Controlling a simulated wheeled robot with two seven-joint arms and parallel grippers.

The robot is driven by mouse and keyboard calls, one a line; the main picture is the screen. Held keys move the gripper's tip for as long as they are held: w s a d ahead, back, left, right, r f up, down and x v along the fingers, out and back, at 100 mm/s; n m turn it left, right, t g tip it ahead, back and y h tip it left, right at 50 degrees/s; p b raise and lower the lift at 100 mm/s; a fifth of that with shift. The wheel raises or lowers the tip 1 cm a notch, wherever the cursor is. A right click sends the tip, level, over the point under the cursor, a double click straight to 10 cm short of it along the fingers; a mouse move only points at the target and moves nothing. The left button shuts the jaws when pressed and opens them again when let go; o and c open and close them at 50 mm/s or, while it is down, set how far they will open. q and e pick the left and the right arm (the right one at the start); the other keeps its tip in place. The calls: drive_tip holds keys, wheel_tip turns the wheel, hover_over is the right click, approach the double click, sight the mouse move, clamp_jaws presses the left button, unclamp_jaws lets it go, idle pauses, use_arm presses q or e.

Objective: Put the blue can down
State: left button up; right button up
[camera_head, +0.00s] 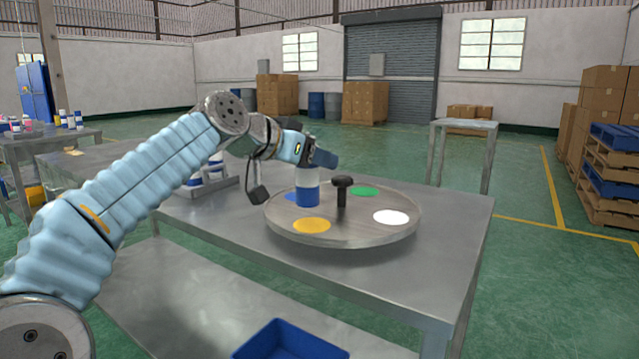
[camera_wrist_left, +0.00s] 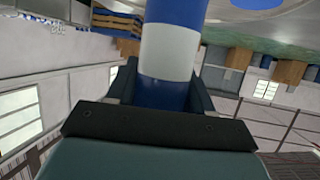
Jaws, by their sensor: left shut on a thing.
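The blue can (camera_head: 308,190), blue with a white band, stands upright at the left part of the round grey turntable (camera_head: 345,236). It also shows in the left wrist view (camera_wrist_left: 168,50), between the fingers. My left gripper (camera_head: 318,160) is shut on the can near its top. The can's base is over or on the turntable near the blue spot (camera_head: 290,196); I cannot tell whether it touches. The turntable also has a yellow spot (camera_head: 312,225), a white spot (camera_head: 391,217) and a green spot (camera_head: 364,191). My right gripper is not in view.
A dark knob (camera_head: 342,190) stands at the turntable's centre, just right of the can. A rack (camera_head: 212,188) with blue and white cans is to the left behind my arm. The steel table (camera_head: 455,225) is clear at right. A blue bin (camera_head: 290,342) is below in front.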

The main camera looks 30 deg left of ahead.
use_arm(q)
drive_tip(key=f, duration=0.3)
drive_tip(key=shift+w+d+f+b, duration=0.2)
drive_tip(key=shift+w+d+b, duration=0.15)
drive_tip(key=shift+w, duration=0.05)
drive_tip(key=shift+f, duration=0.4)
drive_tip(key=shift+f, duration=0.1)
drive_tip(key=o, duration=1.2)
drive_tip(key=shift+c, duration=0.2)
drive_tip(key=shift+s, duration=0.15)
drive_tip(key=v, duration=1.2)
drive_tip(key=shift+b, duration=0.4)
drive_tip(key=shift+a, duration=0.1)
